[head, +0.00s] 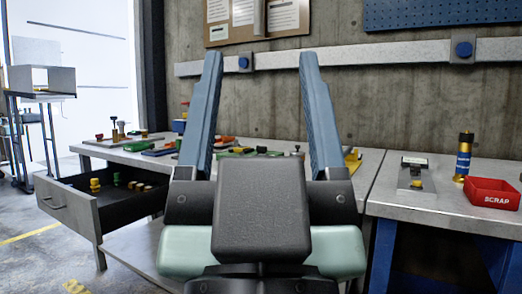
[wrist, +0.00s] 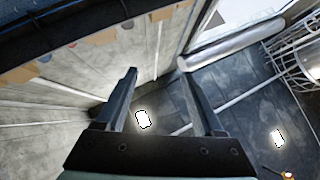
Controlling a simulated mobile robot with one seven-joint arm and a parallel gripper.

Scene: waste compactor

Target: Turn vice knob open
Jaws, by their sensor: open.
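My gripper (head: 260,58) is large in the middle of the head view, its two blue fingers raised and spread apart with nothing between them. In the wrist view my gripper (wrist: 157,68) is also open and empty. I cannot make out for certain a vice or its knob. A small metal fixture (head: 413,168) with a dark top and a yellow piece stands on the right bench, apart from my gripper. An upright piece with knobs (head: 117,131) stands at the far left of the left bench. My gripper and arm hide part of the left bench.
The left bench (head: 95,151) carries several coloured tools, and its open drawer (head: 75,206) juts out at the left. On the right bench (head: 448,207) stand a red SCRAP tray (head: 492,193) and a blue and yellow cylinder (head: 463,157). A concrete wall is behind.

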